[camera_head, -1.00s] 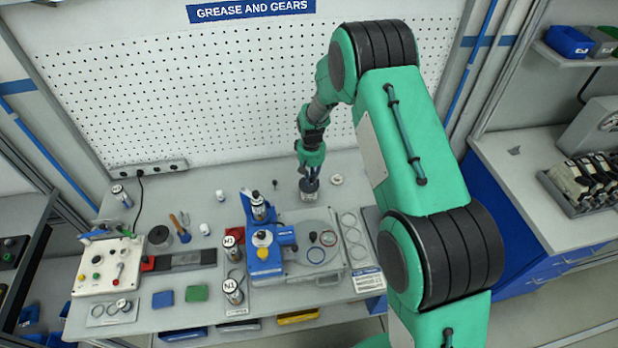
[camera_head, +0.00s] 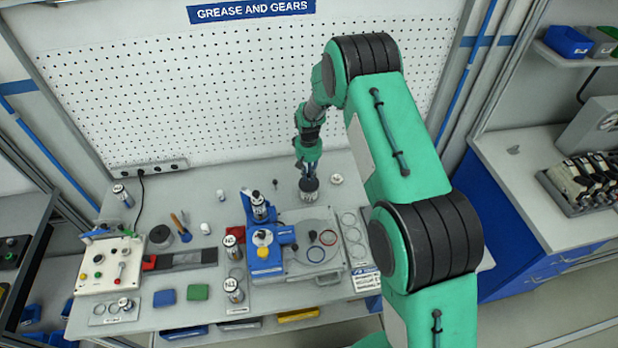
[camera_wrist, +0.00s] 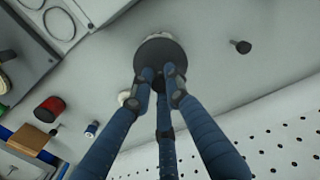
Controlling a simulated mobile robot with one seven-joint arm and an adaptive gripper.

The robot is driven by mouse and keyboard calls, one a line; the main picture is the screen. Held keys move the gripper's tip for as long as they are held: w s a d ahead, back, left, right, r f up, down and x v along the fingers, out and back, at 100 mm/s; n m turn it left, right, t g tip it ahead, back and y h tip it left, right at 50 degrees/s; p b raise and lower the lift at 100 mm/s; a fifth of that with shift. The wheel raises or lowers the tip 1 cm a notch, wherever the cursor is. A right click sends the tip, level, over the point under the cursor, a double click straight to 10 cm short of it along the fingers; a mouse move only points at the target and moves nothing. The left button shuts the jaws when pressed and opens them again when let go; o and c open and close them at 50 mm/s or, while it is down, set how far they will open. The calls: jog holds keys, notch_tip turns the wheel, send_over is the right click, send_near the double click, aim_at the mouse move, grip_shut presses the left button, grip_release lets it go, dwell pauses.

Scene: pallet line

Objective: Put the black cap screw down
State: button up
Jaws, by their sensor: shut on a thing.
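My gripper (camera_head: 308,179) points down at the back middle of the bench. In the wrist view, my three blue fingers (camera_wrist: 160,82) are closed together around a small black piece, mostly hidden by the fingertips. I take it for the black cap screw, but its shape is not clear. Directly beyond the fingertips is a round dark disc (camera_wrist: 160,56), the top of a short pale canister (camera_head: 309,195). I cannot tell whether the held piece touches it. Another small black screw-like part (camera_wrist: 240,46) stands apart on the bench; it also shows in the head view (camera_head: 275,184).
A blue press fixture (camera_head: 265,263) and grey plate with rings (camera_head: 318,275) stand in front of my gripper. A small white part (camera_head: 336,179) is close on the right. The pegboard (camera_head: 230,110) rises behind. Bare bench (camera_head: 250,178) shows on the left.

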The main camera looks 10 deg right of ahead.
aim_at(309, 174)
jog(key=shift+f, duration=1.05)
jog(key=shift+f, duration=0.15)
jog(key=o, duration=0.8)
jog(key=shift+r, duration=0.2)
notch_tip(309, 174, up, 12)
jog(key=shift+b, duration=0.75)
